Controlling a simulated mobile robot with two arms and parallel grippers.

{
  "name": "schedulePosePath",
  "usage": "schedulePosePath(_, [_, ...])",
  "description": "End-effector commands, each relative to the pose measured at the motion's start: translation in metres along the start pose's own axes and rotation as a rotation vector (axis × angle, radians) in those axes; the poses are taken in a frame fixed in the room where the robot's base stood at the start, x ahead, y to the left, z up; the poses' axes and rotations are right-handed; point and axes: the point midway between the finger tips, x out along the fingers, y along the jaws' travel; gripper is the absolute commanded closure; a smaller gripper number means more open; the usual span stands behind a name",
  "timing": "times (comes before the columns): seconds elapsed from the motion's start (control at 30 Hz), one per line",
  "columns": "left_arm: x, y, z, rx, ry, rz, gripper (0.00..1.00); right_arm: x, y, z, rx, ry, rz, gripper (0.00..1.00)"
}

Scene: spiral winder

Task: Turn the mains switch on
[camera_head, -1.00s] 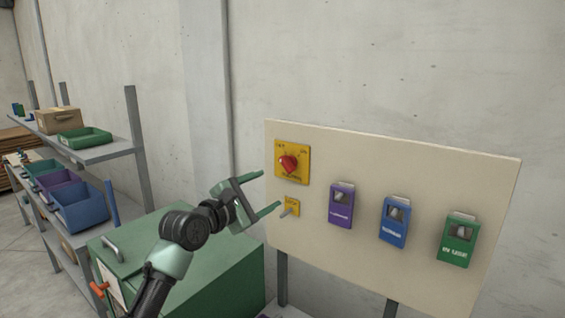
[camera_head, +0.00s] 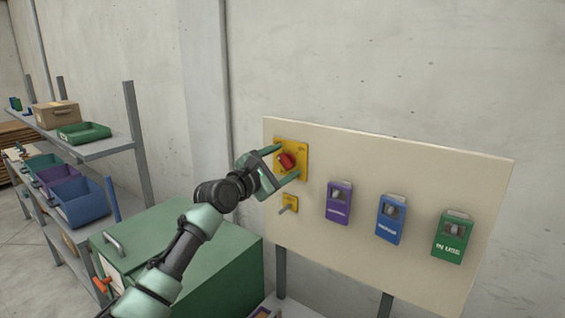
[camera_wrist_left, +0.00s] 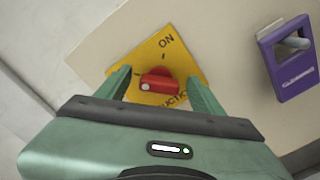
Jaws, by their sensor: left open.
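The mains switch is a red rotary knob (camera_head: 286,160) on a yellow plate (camera_head: 304,150) at the upper left of the cream panel. In the left wrist view the red knob (camera_wrist_left: 160,82) sits between the two fingers, in front of the yellow plate (camera_wrist_left: 158,50), which reads "ON" at its top. My left gripper (camera_head: 287,163) is open, its fingers on either side of the knob. Gaps show between the fingers and the knob in the left wrist view (camera_wrist_left: 160,85). Contact with the plate cannot be told. My right gripper is not in view.
The cream panel (camera_head: 400,260) also carries a small yellow plate with a lever (camera_head: 289,205), and purple (camera_head: 338,203), blue (camera_head: 391,218) and green (camera_head: 453,237) holders. A green cabinet (camera_head: 180,245) stands below left. Shelves with bins (camera_head: 80,202) stand at far left.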

Motion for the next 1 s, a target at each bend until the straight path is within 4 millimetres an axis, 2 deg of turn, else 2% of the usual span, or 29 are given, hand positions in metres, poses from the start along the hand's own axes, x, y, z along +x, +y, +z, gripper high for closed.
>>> schedulePosePath(0.17, [0.0, -0.0003, -0.0002, 0.0, 0.0, 0.0, 0.33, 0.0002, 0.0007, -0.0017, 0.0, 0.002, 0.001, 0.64])
schedulePosePath(0.3, [-0.0002, -0.0003, -0.0004, 0.0, 0.0, 0.0, 0.72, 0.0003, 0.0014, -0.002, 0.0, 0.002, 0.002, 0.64])
schedulePosePath(0.4, [-0.0002, -0.0003, -0.0004, 0.0, 0.001, 0.0, 0.95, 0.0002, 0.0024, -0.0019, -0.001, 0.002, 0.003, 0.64])
schedulePosePath(0.73, [-0.0002, -0.0013, -0.001, 0.05, 0.001, -0.001, 0.95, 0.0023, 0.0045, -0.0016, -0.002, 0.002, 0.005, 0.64])
schedulePosePath(1.0, [-0.0002, -0.0033, -0.0021, 0.225, 0.001, -0.002, 0.95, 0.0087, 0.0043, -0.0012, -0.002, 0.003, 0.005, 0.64])
